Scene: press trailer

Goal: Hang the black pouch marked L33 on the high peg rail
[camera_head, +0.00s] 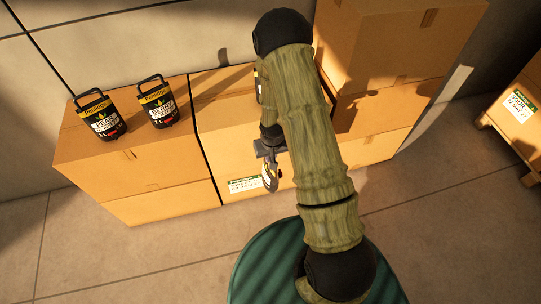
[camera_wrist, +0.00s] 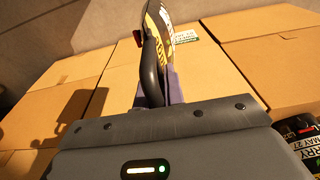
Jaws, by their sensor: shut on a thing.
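My gripper (camera_head: 269,150) is shut on the black handle (camera_wrist: 152,65) of a black-and-yellow pouch (camera_head: 270,177). The pouch hangs in front of the middle cartons, seen nearly edge-on; in the wrist view (camera_wrist: 163,22) it is beyond the fingers. I cannot read L33 on it. Two similar pouches with black loop handles stand on the left carton: one reads PEAR (camera_head: 101,117), the other (camera_head: 158,104) has a label I cannot read fully. I see no peg rail in either view.
Stacked cartons (camera_head: 140,172) line the wall, taller at the right (camera_head: 395,45). Another carton (camera_head: 520,110) sits at the far right. In the wrist view, part of a labelled pouch (camera_wrist: 300,135) shows at the lower right. The concrete floor (camera_head: 450,215) at the right is clear.

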